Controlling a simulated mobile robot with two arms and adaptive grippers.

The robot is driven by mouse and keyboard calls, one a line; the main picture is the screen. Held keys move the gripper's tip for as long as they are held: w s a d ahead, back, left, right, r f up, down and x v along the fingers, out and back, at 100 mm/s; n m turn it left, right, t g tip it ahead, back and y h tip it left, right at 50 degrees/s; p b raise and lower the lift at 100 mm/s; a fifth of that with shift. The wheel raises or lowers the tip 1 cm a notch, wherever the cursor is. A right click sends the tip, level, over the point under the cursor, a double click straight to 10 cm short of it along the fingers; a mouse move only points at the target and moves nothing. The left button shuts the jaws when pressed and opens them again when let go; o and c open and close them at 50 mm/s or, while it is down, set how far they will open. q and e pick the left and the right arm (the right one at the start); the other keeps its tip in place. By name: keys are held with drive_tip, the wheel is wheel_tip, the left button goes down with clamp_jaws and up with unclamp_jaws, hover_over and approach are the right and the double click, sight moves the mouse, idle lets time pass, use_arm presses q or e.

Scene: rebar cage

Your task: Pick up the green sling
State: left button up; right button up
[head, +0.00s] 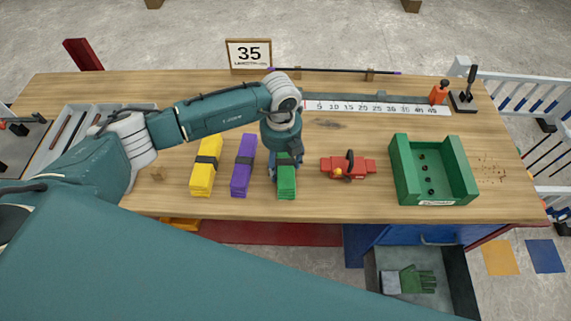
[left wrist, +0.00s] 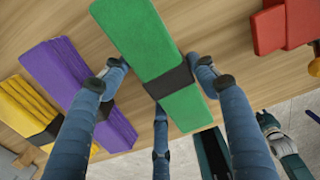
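The green sling (head: 287,181) is a folded green strip with a black band. It lies near the table's front edge, right of the purple sling, and fills the middle of the left wrist view (left wrist: 150,45). My left gripper (head: 286,160) points down over its far part. In the left wrist view its blue-grey fingers (left wrist: 158,75) stand on both sides of the sling near the band, with a visible gap on the left. I cannot tell whether the right finger touches the sling. The third finger is partly hidden by the sling. My right gripper is not seen.
The purple sling (head: 243,166) lies close on the left, beside my left finger, and the yellow sling (head: 205,167) lies farther left. A red tool (head: 347,166) and a green tray (head: 435,197) are to the right. A ruler (head: 375,107) lies behind.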

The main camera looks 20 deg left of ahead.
use_arm(q)
drive_tip(key=c, duration=0.8)
drive_tip(key=shift+w+r, duration=0.1)
drive_tip(key=shift+c, duration=1.1)
